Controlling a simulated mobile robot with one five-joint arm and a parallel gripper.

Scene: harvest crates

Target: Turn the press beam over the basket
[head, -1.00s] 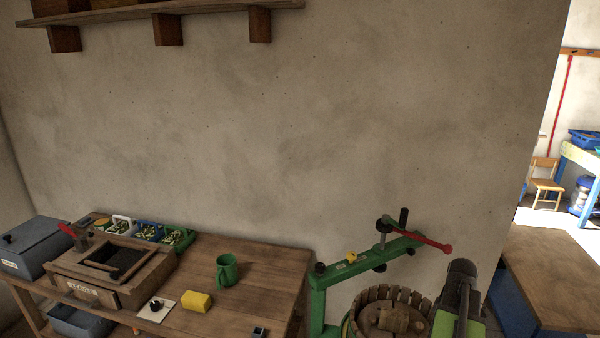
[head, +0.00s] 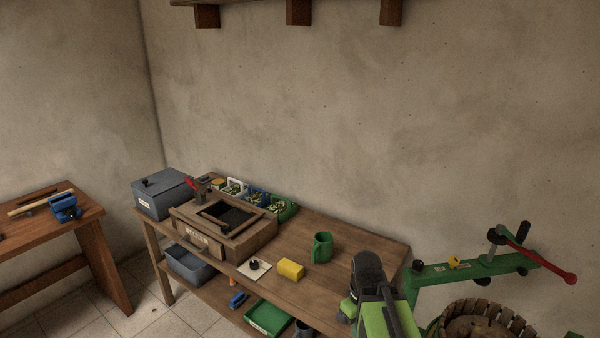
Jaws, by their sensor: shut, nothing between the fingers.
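The green press beam (head: 470,270) runs to the right from its post (head: 411,292), at the lower right of the head view. A screw with a red-tipped handle (head: 545,262) and a dark upright knob sits near its free end. A small yellow piece (head: 454,262) is on top of the beam. The slatted wooden basket (head: 488,309) stands in front of the beam, cut off by the bottom edge. The beam appears behind the basket's rim, towards the wall, not across it. My arm (head: 375,310) shows left of the press; my gripper's fingers cannot be seen.
A wooden bench (head: 340,262) left of the press holds a green mug (head: 322,246), a yellow block (head: 290,269), a wooden box (head: 222,243), a grey bin (head: 162,196) and small crates. Another table (head: 60,215) stands at far left. Tiled floor lies between them.

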